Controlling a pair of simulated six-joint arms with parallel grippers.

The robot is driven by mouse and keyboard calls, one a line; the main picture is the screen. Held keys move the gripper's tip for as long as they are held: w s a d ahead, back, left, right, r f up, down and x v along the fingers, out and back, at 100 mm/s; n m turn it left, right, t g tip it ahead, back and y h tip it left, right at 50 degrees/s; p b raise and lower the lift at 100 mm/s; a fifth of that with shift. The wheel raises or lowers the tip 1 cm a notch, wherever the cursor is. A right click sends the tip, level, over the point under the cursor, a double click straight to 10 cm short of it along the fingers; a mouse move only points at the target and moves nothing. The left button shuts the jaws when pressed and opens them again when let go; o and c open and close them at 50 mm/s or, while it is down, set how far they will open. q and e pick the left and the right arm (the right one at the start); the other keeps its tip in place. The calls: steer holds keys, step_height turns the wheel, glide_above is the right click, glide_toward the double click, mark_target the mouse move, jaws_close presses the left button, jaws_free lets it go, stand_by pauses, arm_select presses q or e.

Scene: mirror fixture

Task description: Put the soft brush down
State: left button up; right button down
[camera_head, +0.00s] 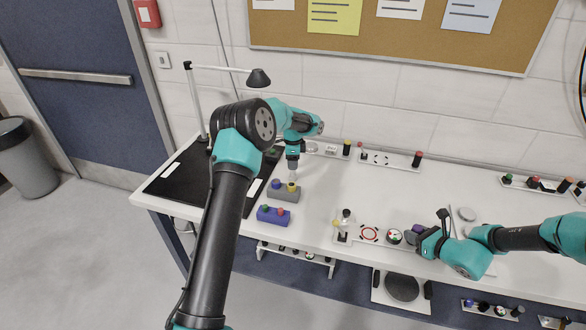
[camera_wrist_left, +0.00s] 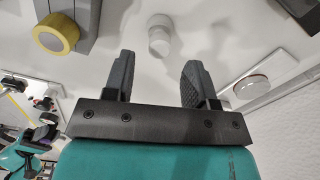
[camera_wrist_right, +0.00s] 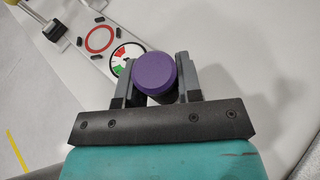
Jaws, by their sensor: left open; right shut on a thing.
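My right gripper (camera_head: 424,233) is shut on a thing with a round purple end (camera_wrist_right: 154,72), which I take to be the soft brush. Any bristles are hidden. It is held at the front part of the white table, just right of a round red, white and green dial (camera_wrist_right: 126,58). My left gripper (camera_wrist_left: 158,64) is open and empty. A small white cylinder (camera_wrist_left: 160,38) shows beyond its fingertips, apart from them. In the head view the left gripper points down above the table, behind the grey block with knobs (camera_head: 283,196).
A red ring mark (camera_head: 369,233) and a holder with a clear bottle (camera_head: 344,224) lie left of the right gripper. A purple block with knobs (camera_head: 273,216) stands near the front edge. A lamp (camera_head: 258,78) overhangs the black mat (camera_head: 180,183). The table's middle is mostly clear.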

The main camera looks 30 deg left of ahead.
arm_select(q)
step_height(320, 180, up, 8)
steer(key=shift+f, duration=0.2)
stand_by(0.5)
steer(key=shift+o, duration=0.6)
steer(key=m, duration=0.6)
steer(key=shift+w+f, duration=0.25)
steer(key=shift+f, duration=0.1)
